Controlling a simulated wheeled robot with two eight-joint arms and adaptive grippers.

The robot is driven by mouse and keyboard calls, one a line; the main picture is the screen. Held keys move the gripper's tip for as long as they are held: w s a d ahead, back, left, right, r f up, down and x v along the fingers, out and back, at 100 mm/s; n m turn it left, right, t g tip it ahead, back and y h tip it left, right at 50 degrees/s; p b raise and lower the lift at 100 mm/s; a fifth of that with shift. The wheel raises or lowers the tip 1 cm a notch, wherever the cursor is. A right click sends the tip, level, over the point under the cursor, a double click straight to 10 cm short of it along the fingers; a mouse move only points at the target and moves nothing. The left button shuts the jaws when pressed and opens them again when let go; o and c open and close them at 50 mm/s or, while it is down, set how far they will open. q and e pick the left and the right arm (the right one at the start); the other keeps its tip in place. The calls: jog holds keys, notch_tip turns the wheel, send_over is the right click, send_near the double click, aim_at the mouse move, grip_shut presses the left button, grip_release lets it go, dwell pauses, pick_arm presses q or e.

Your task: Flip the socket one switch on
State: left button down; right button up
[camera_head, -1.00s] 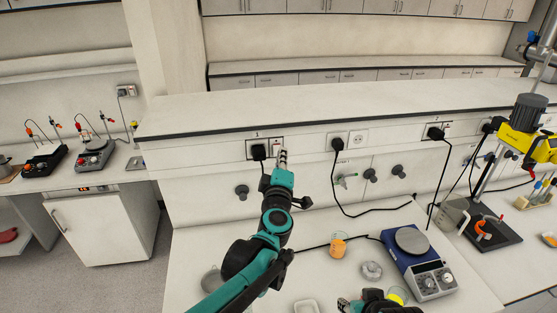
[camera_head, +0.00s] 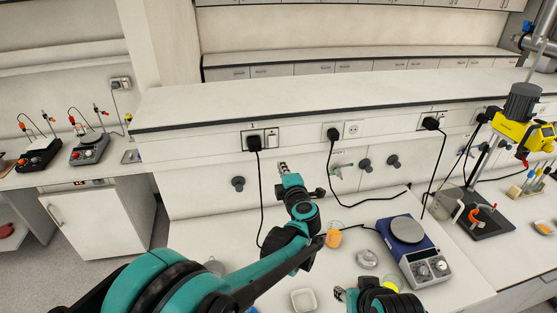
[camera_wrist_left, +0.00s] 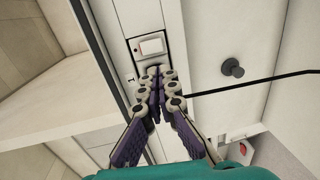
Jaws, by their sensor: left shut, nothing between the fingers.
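Socket one (camera_head: 246,141), marked "1", is on the front face of the raised bench ledge. A black plug (camera_head: 254,143) sits in its left half. Its switch (camera_head: 271,138) is on the right half, with a small red mark. The switch also shows as a pale rocker in a dark frame in the left wrist view (camera_wrist_left: 152,46). My left gripper (camera_head: 283,167) is shut and empty, below and slightly right of the switch, apart from it in the head view. Its fingertips (camera_wrist_left: 158,72) appear beside the switch frame in the wrist view. My right gripper (camera_head: 344,294) is low in view, partly cut off.
A second socket with a plug (camera_head: 333,134) is to the right. Dark knobs (camera_head: 238,183) stick out of the panel below. Black cords hang near my left arm. A blue hotplate (camera_head: 408,240), an orange-filled beaker (camera_head: 334,238) and small dishes stand on the bench.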

aim_at(273, 146)
pick_arm(q)
jog(key=p+x, duration=0.1)
jog(key=x, duration=1.2)
jog(key=shift+w, duration=0.1)
